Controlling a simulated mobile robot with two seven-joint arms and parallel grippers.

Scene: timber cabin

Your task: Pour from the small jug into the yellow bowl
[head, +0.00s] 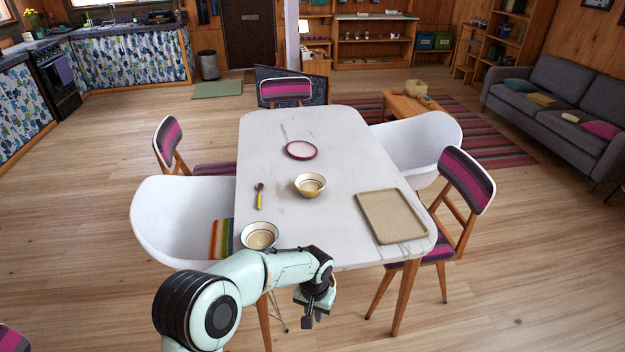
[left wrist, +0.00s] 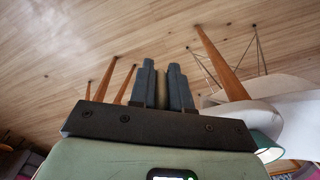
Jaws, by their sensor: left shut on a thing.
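The yellow bowl (head: 310,189), pale inside with a yellow band, stands upright near the middle of the white table (head: 345,150). My left gripper (head: 316,306) hangs in front of the table's near edge, well short of the bowl and pointing down. In the left wrist view its fingers (left wrist: 162,85) are shut on a narrow beige thing (left wrist: 162,92), which may be the small jug. Most of that thing is hidden by the fingers and arm, so I cannot tell its shape or tilt. My right gripper does not show.
A green-rimmed bowl (head: 260,236) stands at the table's near left corner, close to my left arm. A yellow-handled spoon (head: 260,197), a red-rimmed plate (head: 301,150) and a beige tray (head: 392,216) lie on the table. Chairs surround it.

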